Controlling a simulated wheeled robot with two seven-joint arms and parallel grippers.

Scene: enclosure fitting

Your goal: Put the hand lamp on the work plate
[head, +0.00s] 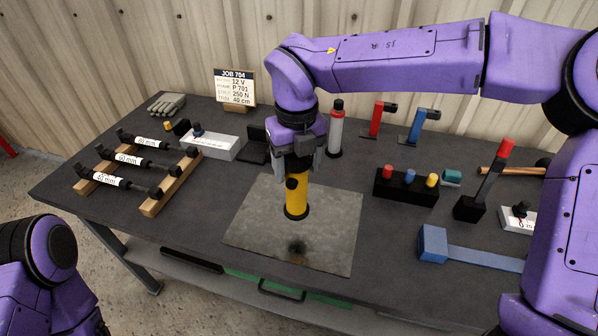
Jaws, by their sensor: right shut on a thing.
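The hand lamp (297,198) is a yellow cylinder with a black knob on its side and a black lower end. It is upright over the middle of the grey work plate (247,222). My right gripper (300,168) points down and is shut on the lamp's upper part, which the fingers hide. A dark round patch shows on the plate in front of the lamp. I cannot tell whether the lamp touches the plate. Part of my left arm shows at the lower left; its gripper is out of view.
A rack (170,190) with several labelled black cylinders stands left. A white box (217,147) and job sign (235,88) are behind it. A white-and-red bottle (336,130) stands just behind my gripper. A black block with coloured knobs (405,190) and blue-headed tool (433,243) lie right.

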